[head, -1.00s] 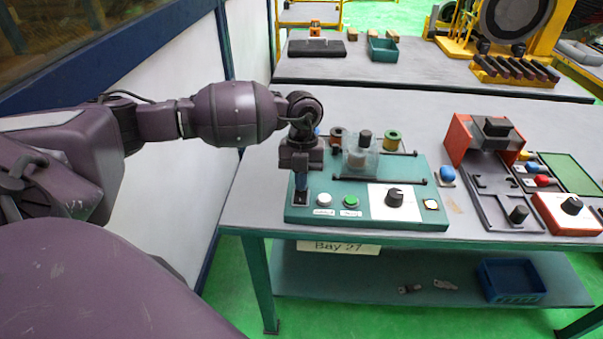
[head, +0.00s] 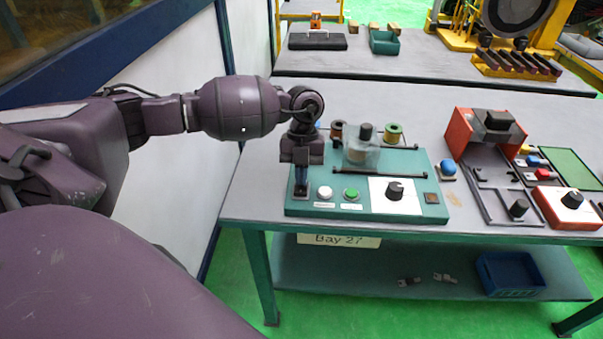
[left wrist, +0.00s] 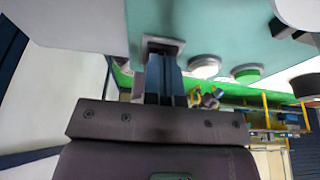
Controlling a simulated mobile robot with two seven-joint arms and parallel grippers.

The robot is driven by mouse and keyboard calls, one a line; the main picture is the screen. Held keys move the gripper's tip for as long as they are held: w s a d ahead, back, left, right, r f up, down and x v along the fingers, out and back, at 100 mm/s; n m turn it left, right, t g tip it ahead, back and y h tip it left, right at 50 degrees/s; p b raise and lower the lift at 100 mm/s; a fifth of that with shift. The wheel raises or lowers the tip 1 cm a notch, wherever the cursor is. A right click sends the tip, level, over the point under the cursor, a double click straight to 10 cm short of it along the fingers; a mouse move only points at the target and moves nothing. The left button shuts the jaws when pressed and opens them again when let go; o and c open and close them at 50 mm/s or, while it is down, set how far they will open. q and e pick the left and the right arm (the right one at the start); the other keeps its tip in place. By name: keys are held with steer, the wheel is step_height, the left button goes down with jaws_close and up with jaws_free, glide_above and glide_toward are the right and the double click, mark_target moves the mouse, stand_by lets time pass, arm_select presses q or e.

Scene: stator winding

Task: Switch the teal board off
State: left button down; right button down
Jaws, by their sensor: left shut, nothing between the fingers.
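The teal board (head: 330,206) lies on the near table. My left gripper (head: 301,190) points down at its front left corner, shut with nothing held. In the left wrist view the closed fingertips (left wrist: 162,52) are at a grey-framed square (left wrist: 176,42) on the board, apparently touching it; the fingers hide most of it. Right of it are a white button (head: 325,192) and a green button (head: 351,193), then a black knob (head: 395,190) on a white plate. My right gripper is not in view.
A clear box (head: 361,154) and two spools stand at the board's back. A blue button (head: 448,168) sits just right of the board. Further right are an orange stand (head: 460,133) and a red-orange box with a black knob (head: 568,210). The table behind is separate.

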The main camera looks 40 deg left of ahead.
arm_select(q)
steer(key=shift+s+d+r+p, duration=0.25)
steer(key=shift+s+d+p, duration=0.05)
steer(key=shift+s+p, duration=0.2)
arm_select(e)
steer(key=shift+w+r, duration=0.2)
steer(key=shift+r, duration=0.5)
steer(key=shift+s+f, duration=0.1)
